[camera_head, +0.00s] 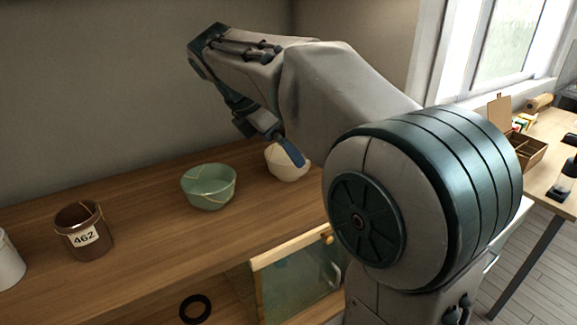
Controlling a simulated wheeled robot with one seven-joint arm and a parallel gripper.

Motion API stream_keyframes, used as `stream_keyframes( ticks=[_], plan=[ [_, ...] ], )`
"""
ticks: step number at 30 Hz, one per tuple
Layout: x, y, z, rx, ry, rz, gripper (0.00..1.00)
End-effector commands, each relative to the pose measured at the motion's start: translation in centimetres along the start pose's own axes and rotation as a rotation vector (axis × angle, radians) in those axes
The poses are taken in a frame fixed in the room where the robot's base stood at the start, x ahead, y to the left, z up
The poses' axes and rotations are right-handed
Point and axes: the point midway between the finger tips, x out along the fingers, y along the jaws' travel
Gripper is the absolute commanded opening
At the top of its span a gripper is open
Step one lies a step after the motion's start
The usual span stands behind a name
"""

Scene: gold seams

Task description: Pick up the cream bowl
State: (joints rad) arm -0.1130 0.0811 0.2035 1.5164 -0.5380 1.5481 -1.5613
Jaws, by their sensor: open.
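The cream bowl (284,169) stands on the wooden counter (140,218), left of my arm's large round joint. Thin darker seams show on its side. My gripper (291,152) reaches down over the bowl's upper part. A blue finger overlaps the bowl's rim in the picture. The finger hides part of the rim, and I cannot tell whether it touches the bowl or is inside it. My gripper is open.
A green bowl (208,187) with gold seams stands just left of the cream bowl. A brown pot (83,231) labelled 462 and a white container (8,262) stand further left. Below the counter are a framed glass door (298,278) and a black ring (195,308).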

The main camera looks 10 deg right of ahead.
Motion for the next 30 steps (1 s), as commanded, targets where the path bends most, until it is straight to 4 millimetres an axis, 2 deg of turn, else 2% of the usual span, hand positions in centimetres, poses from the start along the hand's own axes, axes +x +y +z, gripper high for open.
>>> stream_keyframes(
  ticks=[5, 12, 15, 23, 28, 30],
  plan=[
    [1.3, -0.1, 0.2, 0.003, 0.000, -0.002, 1.00],
    [4.9, -0.1, 0.6, 0.004, 0.001, -0.005, 1.00],
    [5.8, -0.1, 0.7, 0.005, 0.001, -0.003, 1.00],
    [6.0, -0.1, 0.7, 0.005, 0.001, -0.002, 1.00],
    [6.0, -0.1, 0.7, 0.005, 0.001, -0.002, 0.57],
    [6.0, -0.1, 0.7, 0.005, 0.000, -0.002, 0.56]
  ],
)
